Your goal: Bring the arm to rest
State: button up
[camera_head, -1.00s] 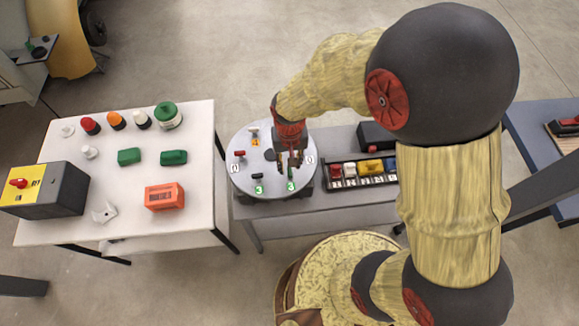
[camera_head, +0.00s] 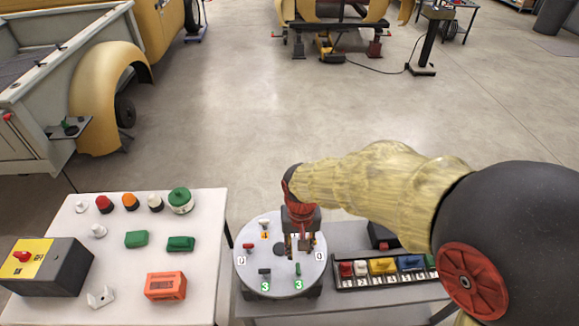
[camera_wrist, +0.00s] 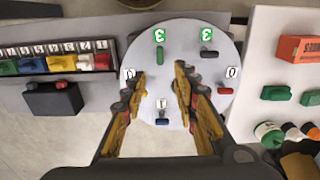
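My gripper (camera_head: 303,243) hangs over the right part of a round pale grey disc (camera_head: 258,281) in the head view. In the wrist view my gripper (camera_wrist: 160,77) has its two fingers well apart, with nothing held between them. The disc (camera_wrist: 184,35) lies beneath them. Small coloured pieces sit on the disc beside number labels: a green one (camera_wrist: 161,56), a dark one (camera_wrist: 209,54), a red one (camera_wrist: 225,91) and a blue one (camera_wrist: 162,122).
A rack of coloured pieces (camera_head: 383,267) stands right of the disc. A white table (camera_head: 125,285) at left carries a yellow-and-black switch box (camera_head: 50,266), an orange block (camera_head: 165,286) and several buttons. Open floor (camera_head: 300,120) lies beyond, with vehicle bodies further back.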

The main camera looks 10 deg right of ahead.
jog(key=s+d+r+t+b, duration=0.5)
jog(key=s+d+r+b, duration=0.5)
jog(key=s+d+r, duration=0.1)
jog(key=shift+s+d+t, duration=0.3)
jog(key=shift+s+d, duration=0.1)
jog(key=shift+d, duration=0.05)
dwell(1.8)
